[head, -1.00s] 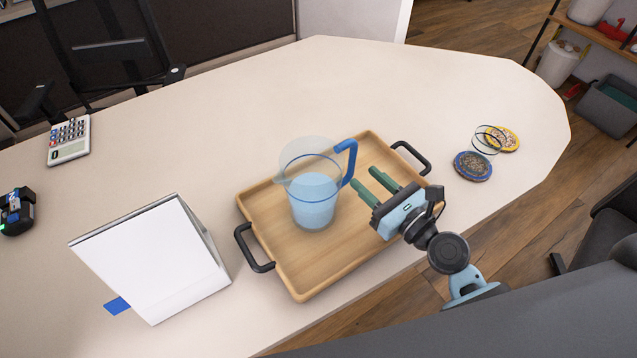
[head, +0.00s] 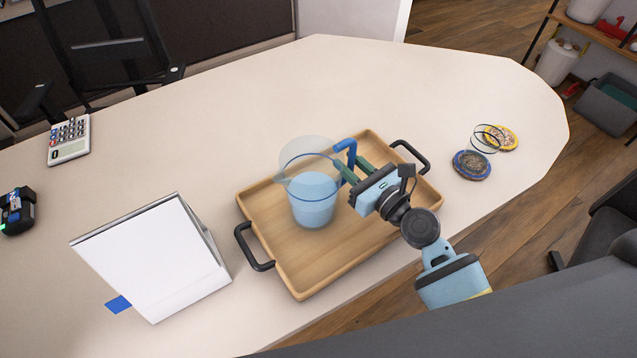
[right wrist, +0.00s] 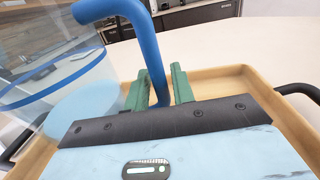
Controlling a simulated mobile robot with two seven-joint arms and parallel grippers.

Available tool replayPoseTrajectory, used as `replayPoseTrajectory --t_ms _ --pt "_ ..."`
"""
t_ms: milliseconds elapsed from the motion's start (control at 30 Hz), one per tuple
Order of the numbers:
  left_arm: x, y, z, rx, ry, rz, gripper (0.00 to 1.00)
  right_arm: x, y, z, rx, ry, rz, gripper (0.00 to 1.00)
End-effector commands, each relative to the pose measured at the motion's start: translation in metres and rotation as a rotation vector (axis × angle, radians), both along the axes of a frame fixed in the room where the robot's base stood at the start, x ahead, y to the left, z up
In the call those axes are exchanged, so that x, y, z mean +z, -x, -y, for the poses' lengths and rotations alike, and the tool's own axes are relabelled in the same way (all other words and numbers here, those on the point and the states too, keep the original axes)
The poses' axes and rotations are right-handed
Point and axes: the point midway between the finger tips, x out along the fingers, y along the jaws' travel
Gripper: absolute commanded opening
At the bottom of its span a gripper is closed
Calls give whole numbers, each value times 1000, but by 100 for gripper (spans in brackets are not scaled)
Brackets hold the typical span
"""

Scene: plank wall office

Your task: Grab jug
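A clear jug (head: 312,200) with light blue liquid and a blue handle stands upright on a wooden tray (head: 290,270). Its handle is on the right side in the head view. My right gripper (head: 350,170) is at the handle. In the right wrist view, the blue handle (right wrist: 150,50) passes between the two green fingers of the right gripper (right wrist: 160,88). The fingers are apart, with a gap on the right side of the handle; the left finger is close to it. The jug's body (right wrist: 55,75) is at the left in that view. My left gripper is not in view.
The tray has black handles at both ends. A white box-like stand (head: 150,258) is left of it, with a calculator (head: 69,138) farther back. Coasters (head: 472,165) and a clear glass (head: 486,140) are to the right. The table's back middle is clear.

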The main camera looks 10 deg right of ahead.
Motion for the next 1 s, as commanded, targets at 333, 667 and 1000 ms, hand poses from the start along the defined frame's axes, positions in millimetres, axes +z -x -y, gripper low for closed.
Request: replayPoseTrajectory --t_ms 333,667,1000 --pt "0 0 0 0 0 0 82 0 0 0 0 0 0 0" --pt "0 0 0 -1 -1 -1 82 0 0 0 0 1 0 0" --pt "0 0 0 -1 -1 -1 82 0 0 0 0 1 0 0"
